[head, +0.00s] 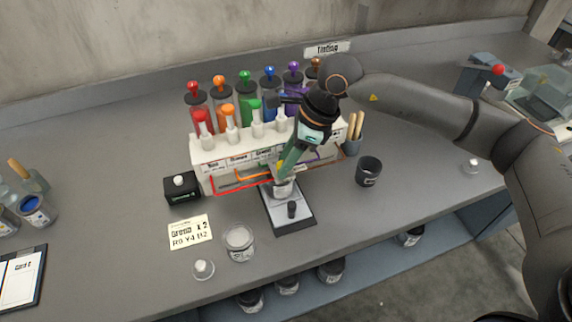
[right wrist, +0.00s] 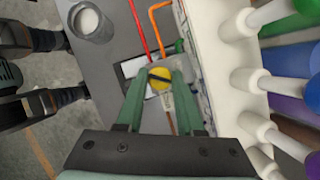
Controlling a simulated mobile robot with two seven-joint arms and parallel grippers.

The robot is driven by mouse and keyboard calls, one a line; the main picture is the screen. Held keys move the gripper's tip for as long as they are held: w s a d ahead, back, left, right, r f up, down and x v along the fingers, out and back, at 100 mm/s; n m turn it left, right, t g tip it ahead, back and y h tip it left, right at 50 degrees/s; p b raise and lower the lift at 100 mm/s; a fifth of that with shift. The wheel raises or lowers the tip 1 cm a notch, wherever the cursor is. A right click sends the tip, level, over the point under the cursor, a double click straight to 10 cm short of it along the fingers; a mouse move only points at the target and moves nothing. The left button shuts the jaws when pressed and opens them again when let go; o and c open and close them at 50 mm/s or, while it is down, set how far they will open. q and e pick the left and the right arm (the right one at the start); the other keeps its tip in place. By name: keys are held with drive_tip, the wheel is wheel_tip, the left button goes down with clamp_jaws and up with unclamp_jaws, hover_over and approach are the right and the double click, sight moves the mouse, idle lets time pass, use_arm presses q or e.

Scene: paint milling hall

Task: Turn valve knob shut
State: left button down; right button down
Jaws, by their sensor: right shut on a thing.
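My right gripper (head: 281,171) reaches down in front of the white dispenser rack (head: 203,176). In the right wrist view, its green fingers (right wrist: 160,82) are shut on a round yellow knob (right wrist: 160,77) with a dark bar across its face. The fingers stand on both sides of the knob. In the head view the fingers mostly hide the knob. Below them a small cup (head: 283,189) stands on a pale scale (head: 290,214). My left gripper is not in view.
Coloured paint canisters (head: 245,87) line the rack's back. A red tube (head: 240,186) and an orange tube (right wrist: 156,18) run beside the knob. A glass jar (head: 239,243), a recipe card (head: 190,232) and a dark cup (head: 368,171) stand or lie nearby. The bench's right side has free room.

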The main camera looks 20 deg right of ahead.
drive_tip(key=m+t+b, duration=0.1)
drive_tip(key=m+b, duration=0.1)
drive_tip(key=m, duration=0.1)
drive_tip(key=m+t+h+b, duration=0.1)
drive_tip(key=m+b, duration=0.2)
drive_tip(key=shift+s+a+f+b, duration=0.1)
drive_tip(key=shift+a+f+b, duration=0.05)
drive_tip(key=shift+b, duration=0.2)
drive_tip(key=shift+m+h+b, duration=0.35)
drive_tip(key=shift+m+h, duration=0.05)
drive_tip(key=shift+m, duration=0.2)
drive_tip(key=shift+m+b, duration=0.35)
drive_tip(key=shift+m, duration=0.05)
drive_tip(key=shift+m+t+h+b, duration=0.45)
drive_tip(key=shift+m+b, duration=0.35)
drive_tip(key=shift+m, duration=0.3)
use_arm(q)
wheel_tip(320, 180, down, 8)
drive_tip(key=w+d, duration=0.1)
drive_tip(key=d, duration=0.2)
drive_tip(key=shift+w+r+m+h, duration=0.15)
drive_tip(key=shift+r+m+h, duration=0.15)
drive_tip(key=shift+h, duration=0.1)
use_arm(e)
drive_tip(key=shift+r+m, duration=0.2)
drive_tip(key=shift+m, duration=0.2)
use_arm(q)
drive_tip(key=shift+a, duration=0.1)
